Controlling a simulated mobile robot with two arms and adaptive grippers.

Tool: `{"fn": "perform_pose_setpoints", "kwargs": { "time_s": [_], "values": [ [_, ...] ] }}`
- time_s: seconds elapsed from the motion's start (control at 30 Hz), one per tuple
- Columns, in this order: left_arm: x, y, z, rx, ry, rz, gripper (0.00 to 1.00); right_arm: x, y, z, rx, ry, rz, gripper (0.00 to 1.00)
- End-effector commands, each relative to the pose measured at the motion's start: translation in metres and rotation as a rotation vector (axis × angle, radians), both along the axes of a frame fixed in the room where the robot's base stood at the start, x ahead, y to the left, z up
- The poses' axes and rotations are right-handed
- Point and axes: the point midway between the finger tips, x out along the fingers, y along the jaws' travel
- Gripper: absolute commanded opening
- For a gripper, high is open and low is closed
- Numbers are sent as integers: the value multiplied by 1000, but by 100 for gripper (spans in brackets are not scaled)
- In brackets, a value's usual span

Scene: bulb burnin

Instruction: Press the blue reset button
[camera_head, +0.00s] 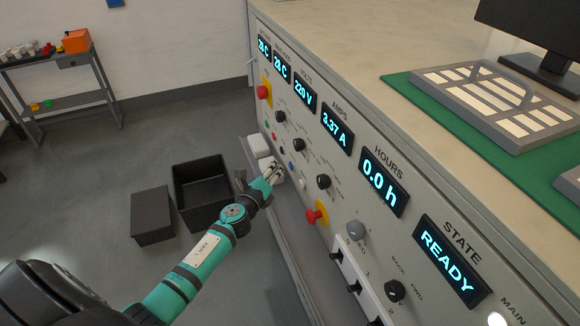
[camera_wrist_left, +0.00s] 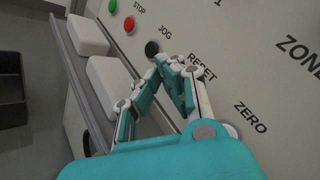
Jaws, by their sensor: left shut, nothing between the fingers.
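The blue reset button (camera_head: 291,165) sits in the row of small buttons on the grey panel, between a black button (camera_head: 282,150) and a white one (camera_head: 302,184). My left gripper (camera_head: 276,172) is shut and empty, with its fingertips close to the panel beside the blue button. In the left wrist view, the fingertips (camera_wrist_left: 170,62) are by the RESET label and hide the blue button. I cannot tell whether they touch it. The black JOG button (camera_wrist_left: 151,48) shows just beyond the tips. My right gripper is not in view.
Green (camera_wrist_left: 112,6) and red (camera_wrist_left: 129,24) buttons lie further along the row. Two white blocks (camera_wrist_left: 108,82) sit on a ledge below the panel. A red knob (camera_head: 317,216) and black knob (camera_head: 323,181) are nearby. Dark bins (camera_head: 203,190) stand on the floor.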

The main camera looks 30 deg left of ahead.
Motion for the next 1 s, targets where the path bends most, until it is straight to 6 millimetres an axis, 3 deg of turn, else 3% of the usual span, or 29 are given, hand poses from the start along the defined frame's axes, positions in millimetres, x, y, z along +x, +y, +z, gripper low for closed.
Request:
{"fn": "perform_pose_setpoints", "kwargs": {
  "time_s": [0.4,1.0],
  "values": [
    [-31,26,-1,2,2,0,0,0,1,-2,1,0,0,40],
    [-33,28,0,0,0,0,0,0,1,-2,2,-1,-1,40]
  ]
}}
